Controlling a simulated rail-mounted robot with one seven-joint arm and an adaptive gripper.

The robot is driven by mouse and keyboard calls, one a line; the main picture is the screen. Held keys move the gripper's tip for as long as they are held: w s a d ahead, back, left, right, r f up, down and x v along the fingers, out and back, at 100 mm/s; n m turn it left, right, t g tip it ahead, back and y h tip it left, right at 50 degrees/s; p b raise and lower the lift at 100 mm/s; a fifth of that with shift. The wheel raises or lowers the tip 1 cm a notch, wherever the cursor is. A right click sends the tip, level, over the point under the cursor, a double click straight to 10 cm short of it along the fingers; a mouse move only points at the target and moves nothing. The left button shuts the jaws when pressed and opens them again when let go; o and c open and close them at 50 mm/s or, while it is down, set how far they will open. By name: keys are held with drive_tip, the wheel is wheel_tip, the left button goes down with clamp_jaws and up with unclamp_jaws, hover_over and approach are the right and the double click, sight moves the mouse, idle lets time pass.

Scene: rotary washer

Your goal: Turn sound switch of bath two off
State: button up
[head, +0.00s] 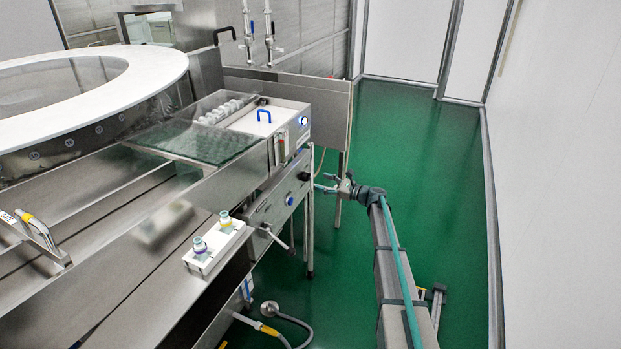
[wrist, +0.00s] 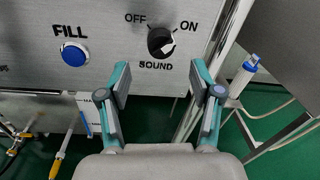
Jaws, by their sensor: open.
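The sound switch (wrist: 160,41) is a round black knob with a white mark on its lower right side. It sits on a steel panel (wrist: 104,48) above the word SOUND, between the labels OFF at upper left and ON at upper right. I cannot tell for sure which label the knob points to. My gripper (wrist: 160,85) is open and empty, its two teal and grey fingers below the switch in the wrist view, apart from it. In the head view my gripper (head: 326,186) is beside the front panel of the bath; the switch is too small there to read.
A blue FILL button (wrist: 74,54) is left of the switch. The green floor (head: 430,170) is open to the right.

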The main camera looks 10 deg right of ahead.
sight(307, 177)
drive_tip(key=p+x, duration=0.1)
drive_tip(key=x, duration=0.5)
drive_tip(key=shift+w+a, duration=0.2)
drive_tip(key=shift+w, duration=0.05)
drive_tip(key=shift+c, duration=0.3)
drive_tip(key=shift+f, duration=0.1)
drive_tip(key=c, duration=1.1)
